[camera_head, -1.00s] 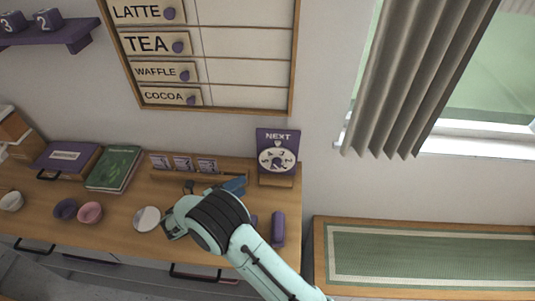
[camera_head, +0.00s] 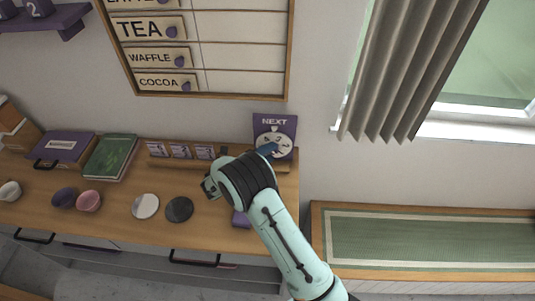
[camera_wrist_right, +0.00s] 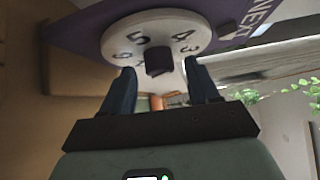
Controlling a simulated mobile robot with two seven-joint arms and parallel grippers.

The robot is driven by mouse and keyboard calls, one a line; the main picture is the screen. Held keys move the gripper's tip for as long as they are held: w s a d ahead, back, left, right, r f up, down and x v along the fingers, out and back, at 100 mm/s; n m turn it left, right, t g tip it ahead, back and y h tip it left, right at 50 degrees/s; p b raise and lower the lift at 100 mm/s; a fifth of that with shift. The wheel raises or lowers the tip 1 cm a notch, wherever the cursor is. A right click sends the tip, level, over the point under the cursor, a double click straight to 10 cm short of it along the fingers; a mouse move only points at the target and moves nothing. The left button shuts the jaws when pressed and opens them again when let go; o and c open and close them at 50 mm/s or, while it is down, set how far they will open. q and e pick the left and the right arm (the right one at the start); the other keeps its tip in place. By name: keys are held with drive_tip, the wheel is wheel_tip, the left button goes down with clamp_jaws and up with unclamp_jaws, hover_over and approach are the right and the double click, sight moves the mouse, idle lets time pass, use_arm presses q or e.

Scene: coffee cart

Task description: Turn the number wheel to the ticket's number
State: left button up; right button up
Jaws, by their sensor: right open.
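The number wheel (camera_head: 287,148) is a white disc on a purple NEXT sign (camera_head: 274,123) at the right end of the counter. In the right wrist view the wheel (camera_wrist_right: 120,32) shows tilted, with 5, 4 and 3 legible and a dark square knob (camera_wrist_right: 158,61) at its centre. My right gripper (camera_wrist_right: 160,78) is open, its two fingers on either side of the knob; contact is not clear. In the head view the right gripper (camera_head: 269,151) covers part of the wheel. Small purple cards (camera_head: 180,151) stand in a wooden rack; their print is too small to read. My left gripper is out of view.
A menu board (camera_head: 230,96) hangs above the counter (camera_head: 110,215). A green book (camera_head: 110,157), purple box (camera_head: 65,148), pink bowl (camera_head: 89,200), white disc (camera_head: 145,206) and dark disc (camera_head: 179,209) lie left of my arm. A window and curtain (camera_head: 410,70) are at right.

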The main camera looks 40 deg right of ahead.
drive_tip(key=shift+d, duration=0.1)
drive_tip(key=c, duration=1)
drive_tip(key=shift+c, duration=0.2)
drive_tip(key=shift+r, duration=0.15)
